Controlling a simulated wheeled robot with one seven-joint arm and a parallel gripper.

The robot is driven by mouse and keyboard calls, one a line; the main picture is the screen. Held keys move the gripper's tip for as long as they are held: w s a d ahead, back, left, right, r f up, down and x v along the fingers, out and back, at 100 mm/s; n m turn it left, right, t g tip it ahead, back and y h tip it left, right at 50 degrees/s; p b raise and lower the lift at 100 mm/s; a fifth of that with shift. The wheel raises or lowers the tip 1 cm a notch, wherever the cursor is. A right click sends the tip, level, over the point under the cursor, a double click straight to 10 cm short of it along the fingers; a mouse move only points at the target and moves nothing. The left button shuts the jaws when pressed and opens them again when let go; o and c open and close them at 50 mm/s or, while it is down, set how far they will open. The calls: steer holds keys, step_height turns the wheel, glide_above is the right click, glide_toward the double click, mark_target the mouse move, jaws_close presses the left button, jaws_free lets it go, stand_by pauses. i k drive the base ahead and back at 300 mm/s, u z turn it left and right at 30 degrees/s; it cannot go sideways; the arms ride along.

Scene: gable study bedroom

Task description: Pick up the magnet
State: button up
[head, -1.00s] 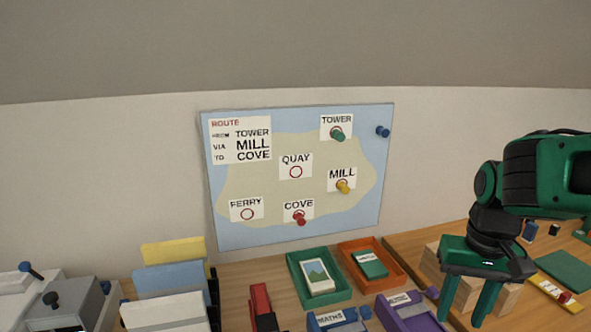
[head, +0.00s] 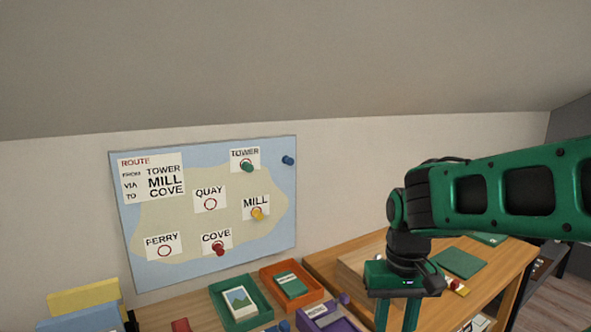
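Several magnets sit on the map board (head: 145,225) on the wall. A green magnet (head: 247,167) is at TOWER, a yellow magnet (head: 257,214) at MILL and a red magnet (head: 218,249) at COVE. A blue magnet (head: 288,160) is near the board's upper right edge, away from any label. The rings at QUAY and FERRY are bare. My gripper (head: 397,318) points down, right of the board and apart from all the magnets. Its fingers are spread with nothing seen between them; the tips are cut off by the picture's lower edge.
Below the board, a green tray (head: 258,317) holds a picture card and an orange tray (head: 316,282) holds a green box. A purple tray (head: 345,326) is in front. Yellow and blue folders (head: 84,299) stand at lower left. A green mat (head: 460,263) lies on the desk at right.

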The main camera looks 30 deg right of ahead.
mark_target(286, 160)
steer(key=u, duration=0.05)
steer(key=k, duration=0.25)
steer(key=u, duration=2)
steer(key=k, duration=0.95)
steer(key=z, duration=2.05)
steer(key=i, duration=1)
